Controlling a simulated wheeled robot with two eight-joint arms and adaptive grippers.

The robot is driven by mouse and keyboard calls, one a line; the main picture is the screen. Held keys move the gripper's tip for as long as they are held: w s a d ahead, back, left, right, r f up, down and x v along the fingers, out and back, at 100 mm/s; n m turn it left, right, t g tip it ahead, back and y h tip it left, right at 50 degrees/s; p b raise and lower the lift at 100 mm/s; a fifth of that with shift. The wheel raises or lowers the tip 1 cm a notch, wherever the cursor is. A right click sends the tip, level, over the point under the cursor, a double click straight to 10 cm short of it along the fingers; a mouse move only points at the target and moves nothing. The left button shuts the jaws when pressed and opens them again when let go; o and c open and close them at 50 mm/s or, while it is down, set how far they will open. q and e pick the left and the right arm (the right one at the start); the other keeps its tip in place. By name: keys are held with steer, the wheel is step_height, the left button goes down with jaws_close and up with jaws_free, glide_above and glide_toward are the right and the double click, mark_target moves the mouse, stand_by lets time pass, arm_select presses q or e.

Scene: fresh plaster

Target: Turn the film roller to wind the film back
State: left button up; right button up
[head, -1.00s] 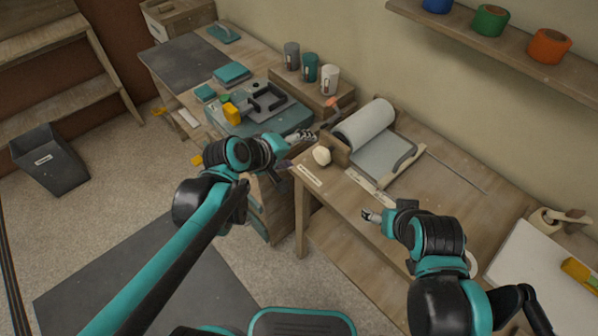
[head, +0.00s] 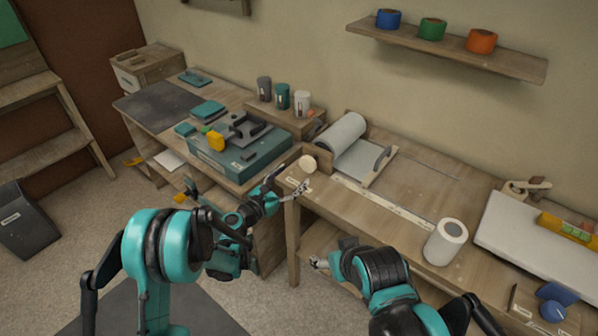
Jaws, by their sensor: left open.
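The film roller (head: 343,131) is a thick pale grey roll lying in a wooden holder near the wall on the workbench. A flat grey sheet (head: 360,160) extends from it toward a light wooden bar (head: 379,167). A round cream knob (head: 308,164) sits at the roller's near left end. My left gripper (head: 299,188) is open, just below the knob in the picture, near the bench's front left corner. Contact with the knob cannot be told. My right gripper (head: 318,263) appears near the bench's front edge, away from the roller; its finger opening is too small to read.
A teal case (head: 240,165) with a dark tool and yellow item is left of the roller. Several cups (head: 283,96) stand behind it. A white roll (head: 445,242) stands at the bench's front right. A shelf (head: 510,60) holds coloured rolls. The bench middle is clear.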

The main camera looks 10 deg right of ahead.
mark_target(306, 165)
arm_select(q)
steer(key=b+x, duration=0.1)
steer(key=x, duration=0.5)
steer(key=shift+w+d+b, duration=0.2)
steer(key=shift+d+b, duration=0.05)
steer(key=shift+b, duration=0.05)
steer(key=shift+c, duration=0.4)
steer(key=c, duration=1.1)
